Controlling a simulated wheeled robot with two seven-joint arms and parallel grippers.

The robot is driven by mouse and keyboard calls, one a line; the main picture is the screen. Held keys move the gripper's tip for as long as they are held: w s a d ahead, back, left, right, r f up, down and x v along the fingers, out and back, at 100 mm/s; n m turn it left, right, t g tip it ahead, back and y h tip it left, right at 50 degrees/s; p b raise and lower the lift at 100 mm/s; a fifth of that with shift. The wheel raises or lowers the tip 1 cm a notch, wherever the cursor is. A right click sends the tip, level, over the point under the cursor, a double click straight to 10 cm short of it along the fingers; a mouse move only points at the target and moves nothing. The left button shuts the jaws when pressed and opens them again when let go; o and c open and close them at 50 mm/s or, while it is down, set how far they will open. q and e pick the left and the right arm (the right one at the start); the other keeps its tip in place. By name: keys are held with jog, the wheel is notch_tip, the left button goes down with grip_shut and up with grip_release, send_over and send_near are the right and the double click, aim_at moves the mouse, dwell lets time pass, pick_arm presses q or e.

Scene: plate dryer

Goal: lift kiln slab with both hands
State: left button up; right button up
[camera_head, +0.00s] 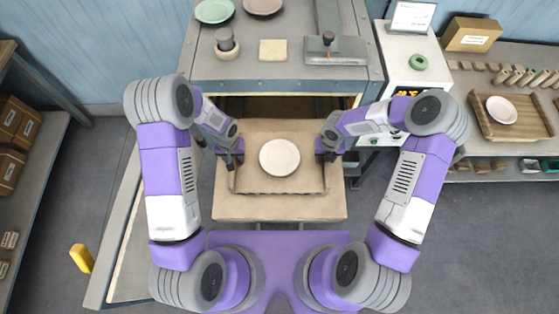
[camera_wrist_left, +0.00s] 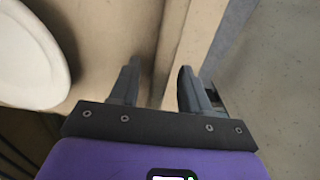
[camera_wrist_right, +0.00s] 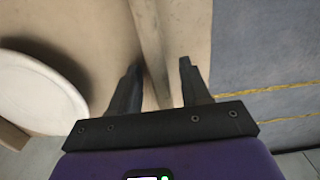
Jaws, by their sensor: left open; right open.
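The kiln slab (camera_head: 255,184) is a flat beige board with a raised edge in the middle of the head view. A round white plate (camera_head: 279,157) lies on it. My left gripper (camera_head: 234,163) is at the slab's left edge and my right gripper (camera_head: 328,158) is at its right edge. In the left wrist view, the open fingers (camera_wrist_left: 157,88) stand either side of a raised beige edge, with gaps. In the right wrist view, the open fingers (camera_wrist_right: 159,85) likewise straddle a beige edge. Exact fingertip contact is hard to see.
The slab lies on a wider beige shelf (camera_head: 280,209) in front of the dark opening of a grey cabinet (camera_head: 355,75). A wooden block (camera_head: 273,50) and a small cylinder stand on the cabinet top. A side bench at right holds a tray (camera_head: 497,130).

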pick_arm(q)
jog(key=shift+c, duration=0.2)
pick_arm(e)
jog(key=shift+c, duration=0.2)
pick_arm(q)
grip_shut()
pick_arm(e)
grip_shut()
pick_arm(q)
jog(key=shift+w+r, duration=0.1)
pick_arm(e)
jog(key=shift+w, duration=0.1)
dwell(0.5)
